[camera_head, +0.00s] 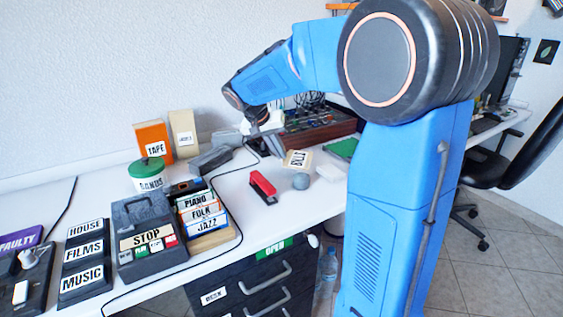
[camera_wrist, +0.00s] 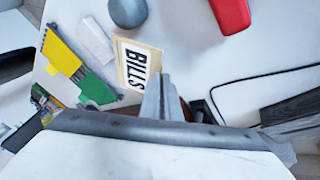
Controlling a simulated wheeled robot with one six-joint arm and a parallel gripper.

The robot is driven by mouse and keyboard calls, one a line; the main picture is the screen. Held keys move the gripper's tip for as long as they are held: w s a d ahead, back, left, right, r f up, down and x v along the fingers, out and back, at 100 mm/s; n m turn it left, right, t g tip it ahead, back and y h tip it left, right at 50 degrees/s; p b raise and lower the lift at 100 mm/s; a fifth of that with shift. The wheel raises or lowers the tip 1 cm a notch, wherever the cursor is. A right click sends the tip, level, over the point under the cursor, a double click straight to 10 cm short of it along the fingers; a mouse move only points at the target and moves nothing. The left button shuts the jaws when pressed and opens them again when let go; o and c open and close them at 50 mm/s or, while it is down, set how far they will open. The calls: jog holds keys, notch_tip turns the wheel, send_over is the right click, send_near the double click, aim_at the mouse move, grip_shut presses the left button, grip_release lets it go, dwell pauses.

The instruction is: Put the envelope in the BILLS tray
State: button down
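A cream item with the black label BILLS (camera_head: 297,159) lies on the white desk right of the red stapler. It also shows in the wrist view (camera_wrist: 134,65), just beyond my fingertips. I cannot tell how deep it is. My gripper (camera_head: 262,135) is over the back of the desk, pointing down.
A red stapler (camera_head: 262,187), a grey ball (camera_head: 300,181) and a white block (camera_head: 329,172) lie near the BILLS item. A green piece (camera_head: 342,149) lies to its right. A dark mixer (camera_head: 318,125) stands behind. Labelled boxes crowd the desk's left.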

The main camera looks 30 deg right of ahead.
jog(key=shift+f, duration=1.85)
jog(key=c, duration=2)
grip_release()
jog(key=shift+f, duration=0.1)
